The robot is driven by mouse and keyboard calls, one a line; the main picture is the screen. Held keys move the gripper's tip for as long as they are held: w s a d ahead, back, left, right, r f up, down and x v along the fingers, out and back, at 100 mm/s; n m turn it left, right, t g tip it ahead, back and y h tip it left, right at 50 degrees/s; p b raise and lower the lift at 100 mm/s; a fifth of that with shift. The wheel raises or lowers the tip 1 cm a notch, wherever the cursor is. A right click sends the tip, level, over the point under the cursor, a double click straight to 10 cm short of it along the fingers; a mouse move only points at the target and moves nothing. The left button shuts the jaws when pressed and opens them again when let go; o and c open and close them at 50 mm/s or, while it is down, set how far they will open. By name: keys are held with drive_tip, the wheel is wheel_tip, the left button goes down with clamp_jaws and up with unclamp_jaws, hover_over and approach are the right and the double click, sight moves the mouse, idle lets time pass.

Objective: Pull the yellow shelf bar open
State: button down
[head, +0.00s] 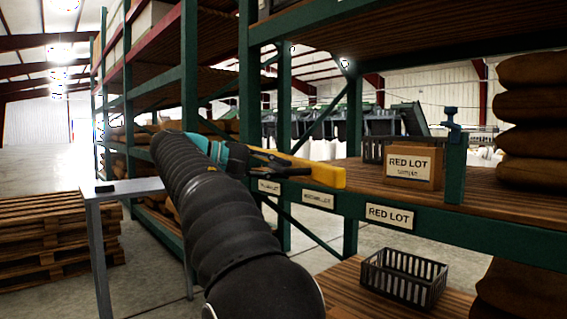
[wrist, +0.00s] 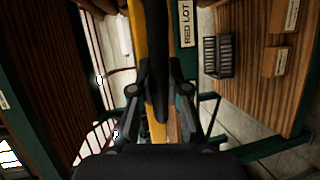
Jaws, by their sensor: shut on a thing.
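The yellow shelf bar (head: 325,176) runs along the front of the green rack at the middle shelf's level, above the label plates. Its left part is behind my gripper. My gripper (head: 302,172) is at the bar with its dark fingers together, shut on it. In the wrist view the bar (wrist: 141,25) runs up and down the picture behind my gripper (wrist: 159,88). The dark fingers cover much of it, and the exact contact is hidden. I cannot tell from these views how far the bar stands from the rack.
A RED LOT carton (head: 412,168) and stacked sacks (head: 530,110) sit on the middle shelf. A blue clamp-like piece (head: 452,122) tops a green post. A black crate (head: 405,280) lies below. A grey table (head: 125,188) and pallets (head: 55,235) stand at left.

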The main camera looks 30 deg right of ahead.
drive_tip(key=c, duration=1.1)
unclamp_jaws()
drive_tip(key=shift+d, duration=0.1)
drive_tip(key=shift+c, duration=0.2)
drive_tip(key=v, duration=0.7)
drive_tip(key=shift+a, duration=0.3)
